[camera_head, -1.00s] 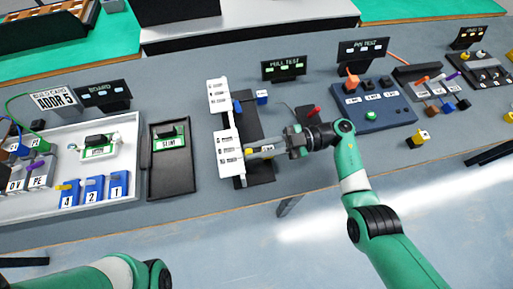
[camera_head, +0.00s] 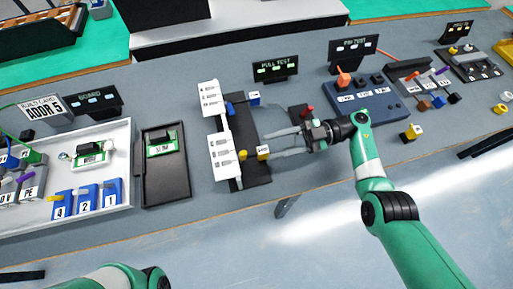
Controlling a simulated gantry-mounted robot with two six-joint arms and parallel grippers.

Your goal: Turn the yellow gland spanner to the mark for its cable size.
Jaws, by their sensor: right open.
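A small yellow piece (camera_head: 243,155), which looks like the gland spanner, stands beside the lower white marked plate (camera_head: 223,158) on a dark fixture (camera_head: 252,128). Its exact pointing direction is too small to tell. A second yellow piece with a pale label (camera_head: 262,153) sits just right of it. My right gripper (camera_head: 272,145) is open, its two long fingers spread and pointing left, with the labelled yellow piece close to the lower fingertip. Nothing shows held in it. My left gripper is out of view; only part of my left arm shows at the bottom.
A blue piece (camera_head: 230,107) and a labelled blue block (camera_head: 254,99) are on the fixture's far part, by the upper white plate (camera_head: 211,98). The pull test display (camera_head: 275,69) stands behind. A dark tray (camera_head: 165,170) is left; a blue pin test box (camera_head: 368,101) is right.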

